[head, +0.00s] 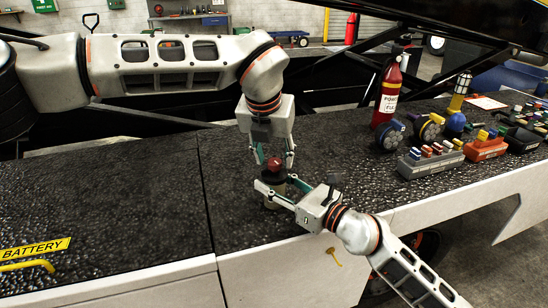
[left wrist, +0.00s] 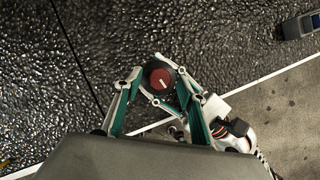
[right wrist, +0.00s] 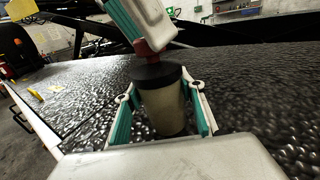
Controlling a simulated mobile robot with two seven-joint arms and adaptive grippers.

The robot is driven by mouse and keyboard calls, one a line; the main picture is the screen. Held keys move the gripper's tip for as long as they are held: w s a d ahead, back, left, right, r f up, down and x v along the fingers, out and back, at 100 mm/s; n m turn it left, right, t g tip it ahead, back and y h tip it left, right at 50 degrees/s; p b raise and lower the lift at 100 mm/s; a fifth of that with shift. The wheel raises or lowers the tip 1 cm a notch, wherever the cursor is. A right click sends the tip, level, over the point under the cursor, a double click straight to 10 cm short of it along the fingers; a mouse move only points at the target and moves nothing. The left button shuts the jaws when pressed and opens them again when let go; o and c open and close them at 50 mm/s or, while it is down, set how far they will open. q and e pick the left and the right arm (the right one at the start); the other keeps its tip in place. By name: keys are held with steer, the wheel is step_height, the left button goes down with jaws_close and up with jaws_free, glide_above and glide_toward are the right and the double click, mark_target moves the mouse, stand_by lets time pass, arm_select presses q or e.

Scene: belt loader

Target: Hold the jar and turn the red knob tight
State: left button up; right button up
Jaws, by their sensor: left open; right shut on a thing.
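The jar (right wrist: 163,108) is pale with a black lid and stands upright on the dark textured deck. It shows small in the head view (head: 272,199), partly hidden by a finger. My right gripper (head: 274,191) is shut on the jar's body from the side; its fingers flank the jar in the right wrist view (right wrist: 162,112). The red knob (left wrist: 161,80) sits on top of the lid and carries a pale mark. It also shows in the head view (head: 275,164). My left gripper (head: 274,160) points down from above, open, with its fingertips on either side of the knob (left wrist: 154,82).
A red extinguisher (head: 388,95) stands at the back right of the deck. Blue and yellow round parts (head: 390,135) and trays of small items (head: 431,160) lie to the right. The deck left of the jar is clear. A yellow handle (head: 27,265) is at the front left.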

arm_select(q)
steer(key=shift+w+f, duration=0.1)
steer(key=shift+f, duration=0.2)
steer(key=c, duration=1.1)
steer(key=shift+w+a+m+g+h, duration=0.1)
steer(key=shift+m+g+h, duration=0.3)
steer(key=shift+m, duration=1)
steer(key=shift+m+g+h, duration=0.2)
steer(key=shift+m+h, duration=0.3)
steer(key=shift+m, duration=0.9)
steer(key=o, duration=1.1)
